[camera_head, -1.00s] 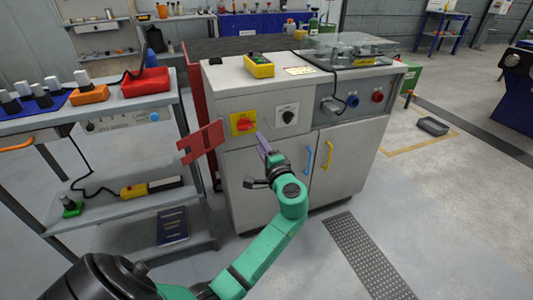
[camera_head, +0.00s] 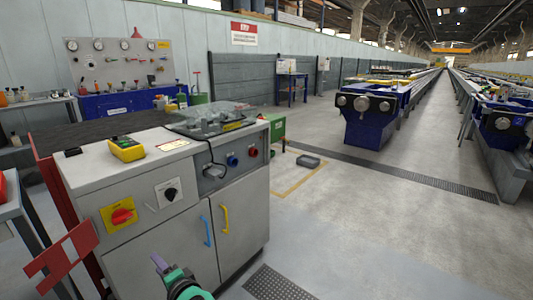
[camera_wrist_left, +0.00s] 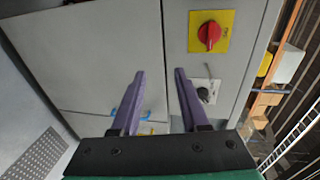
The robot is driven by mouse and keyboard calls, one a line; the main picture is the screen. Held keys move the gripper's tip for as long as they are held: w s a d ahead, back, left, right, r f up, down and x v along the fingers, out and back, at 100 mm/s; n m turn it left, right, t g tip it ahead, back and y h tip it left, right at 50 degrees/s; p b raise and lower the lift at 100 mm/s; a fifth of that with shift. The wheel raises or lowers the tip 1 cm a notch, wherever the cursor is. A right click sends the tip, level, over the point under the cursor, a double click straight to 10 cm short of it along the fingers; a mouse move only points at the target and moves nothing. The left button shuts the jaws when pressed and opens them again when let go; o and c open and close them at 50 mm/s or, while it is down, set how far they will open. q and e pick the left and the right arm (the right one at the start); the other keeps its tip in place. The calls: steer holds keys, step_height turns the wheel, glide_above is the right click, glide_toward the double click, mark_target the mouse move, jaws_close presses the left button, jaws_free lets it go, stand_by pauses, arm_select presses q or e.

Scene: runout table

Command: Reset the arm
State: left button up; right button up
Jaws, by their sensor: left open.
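My left gripper (camera_head: 160,264) is at the bottom of the head view, in front of the grey cabinet (camera_head: 165,235). In the left wrist view its two purple fingers (camera_wrist_left: 158,95) stand apart with nothing between them. The cabinet front fills most of that view. The red rotary switch on its yellow plate (camera_head: 118,215) is on the cabinet front and shows at the upper right in the left wrist view (camera_wrist_left: 210,35). The black knob (camera_head: 170,194) is to its right in the head view. My right gripper is not in view.
A yellow control box (camera_head: 127,149) sits on the cabinet top. Blue (camera_head: 206,231) and yellow (camera_head: 224,219) door handles are on the cabinet front. The floor to the right is open, with a small dark tray (camera_head: 308,161).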

arm_select(q)
steer(key=s+f+g+h, duration=0.1)
steer(key=s+f+h, duration=0.1)
steer(key=f, duration=0.6)
steer(key=s+f+g+h, duration=0.2)
steer(key=f+h, duration=0.1)
steer(key=f, duration=0.5)
steer(key=s+d+f+n+g+h, duration=0.3)
steer(key=s+d+f+h, duration=0.1)
steer(key=s+f, duration=0.7)
steer(key=s+d+f+n+g+h, duration=0.2)
steer(key=s+d+f+h, duration=0.15)
steer(key=s+f, duration=0.8)
steer(key=s+a+r+p, duration=0.2)
steer(key=s+r+p, duration=0.8)
steer(key=p, duration=1.1)
steer(key=s, duration=0.2)
steer(key=shift+s+a+g+p, duration=0.15)
steer(key=shift+s+g+p, duration=0.15)
steer(key=shift+g, duration=0.1)
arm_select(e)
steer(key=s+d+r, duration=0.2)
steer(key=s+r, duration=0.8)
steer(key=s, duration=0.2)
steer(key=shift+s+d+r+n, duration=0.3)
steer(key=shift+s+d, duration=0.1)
arm_select(q)
steer(key=shift+r, duration=0.15)
